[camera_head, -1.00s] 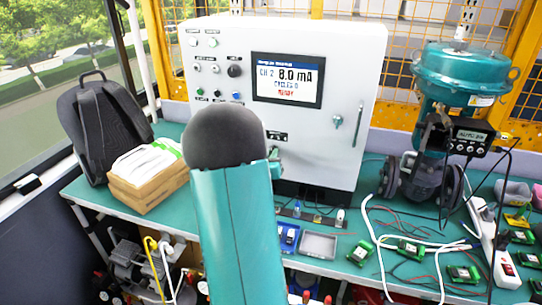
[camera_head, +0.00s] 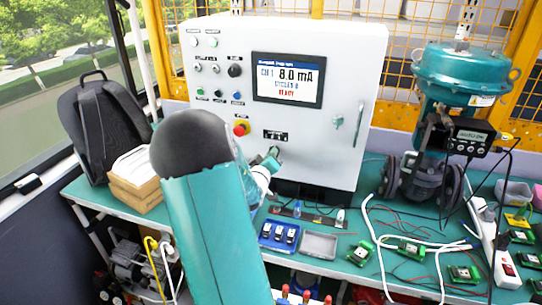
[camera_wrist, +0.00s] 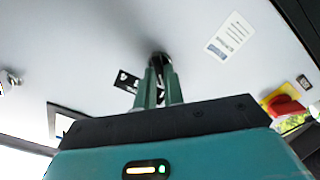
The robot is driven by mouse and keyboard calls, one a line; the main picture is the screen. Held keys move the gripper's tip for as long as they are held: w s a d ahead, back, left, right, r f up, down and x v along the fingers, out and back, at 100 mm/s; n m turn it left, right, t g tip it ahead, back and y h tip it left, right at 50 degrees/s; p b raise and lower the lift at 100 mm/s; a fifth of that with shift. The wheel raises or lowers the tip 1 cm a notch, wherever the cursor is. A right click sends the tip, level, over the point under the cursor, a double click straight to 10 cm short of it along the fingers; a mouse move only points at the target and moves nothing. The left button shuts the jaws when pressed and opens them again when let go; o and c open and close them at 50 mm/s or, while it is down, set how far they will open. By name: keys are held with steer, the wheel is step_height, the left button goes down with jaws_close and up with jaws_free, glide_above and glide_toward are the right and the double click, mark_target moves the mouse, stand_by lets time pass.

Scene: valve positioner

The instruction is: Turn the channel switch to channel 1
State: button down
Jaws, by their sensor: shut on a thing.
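The channel switch is a small dark knob (camera_wrist: 160,58) on the front of the white cabinet (camera_head: 310,150), beside a black label plate. My gripper (camera_head: 275,152) is at the lower front of the cabinet, just below that plate. In the wrist view, the two green fingers (camera_wrist: 160,72) are shut on the knob, which they partly hide. The switch's pointer and markings cannot be read. The cabinet display (camera_head: 287,80) reads CH 1, 8.0 mA, with red text below.
A red and yellow emergency button (camera_head: 241,128) is left of the switch and close to my arm. Small knobs and buttons sit above it. A teal valve actuator (camera_head: 460,80) stands to the right. A blue tray (camera_head: 267,246) and loose circuit boards lie on the bench.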

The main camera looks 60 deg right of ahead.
stand_by(0.3)
steer(key=c, duration=1.5)
jaws_free()
steer(key=s+a, duration=0.2)
steer(key=a, duration=1.1)
steer(key=shift+a, duration=0.3)
